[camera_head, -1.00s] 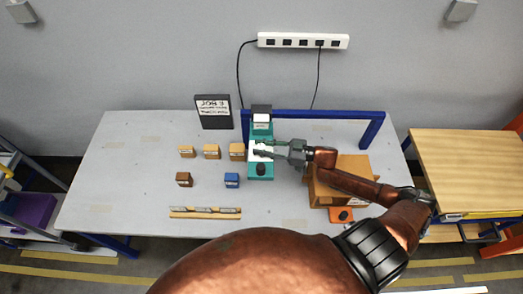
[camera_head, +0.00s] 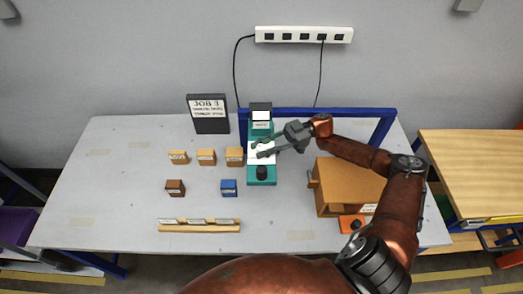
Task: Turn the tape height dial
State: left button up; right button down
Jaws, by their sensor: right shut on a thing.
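The teal pen plotter (camera_head: 262,182) stands upright on the grey table, with a white panel in its middle and a black top. A round black dial (camera_head: 262,172) sits on its lower front; its markings are too small to read. My right gripper (camera_head: 256,149) reaches in from the right, with its fingertips at the white panel, above the black dial in the picture. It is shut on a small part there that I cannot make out. My left gripper is not in view.
A brown box (camera_head: 335,192) stands right of the plotter, with an orange device (camera_head: 351,224) in front. Small blocks (camera_head: 206,157) lie left. A job sign (camera_head: 208,113) stands behind. A blue frame (camera_head: 330,113) spans the back. A wooden rack (camera_head: 199,226) lies in front.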

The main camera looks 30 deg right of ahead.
aim_at(261, 147)
jog(key=shift+s+a+f, duration=0.1)
dwell(0.3)
jog(key=c, duration=1.6)
grip_release()
notch_tip(261, 147, up, 10)
jog(key=shift+r, duration=0.1)
